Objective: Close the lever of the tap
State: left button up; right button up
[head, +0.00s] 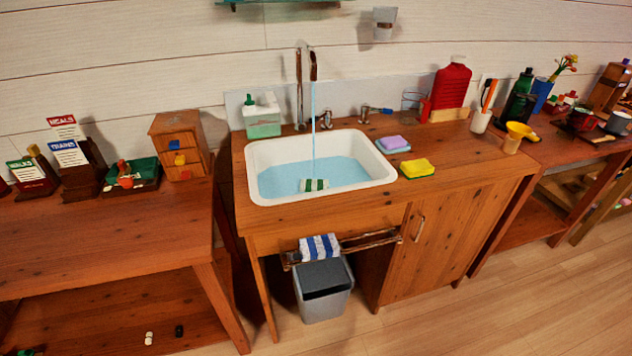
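A tall metal tap (299,88) stands behind the white sink (256,150). A stream of water (314,122) falls from its spout into the sink, where blue water stands. A small metal fitting (327,120) sits at the sink's back edge, right of the stream. A metal fitting with a blue-tipped lever (377,110) stands further right, its lever pointing right. I cannot tell for sure which fitting works the tap. A green and white item (314,185) lies in the water. Neither of my grippers is in view.
A purple sponge (392,144) and a yellow sponge (417,168) lie right of the sink. A soap bottle box (262,116) stands left of the tap. A red bottle (451,86) stands at the back right. A grey bin (323,290) stands on the floor below.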

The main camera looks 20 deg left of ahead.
aim_at(365, 108)
jog(key=i+l, duration=0.9)
jog(key=l, duration=0.1)
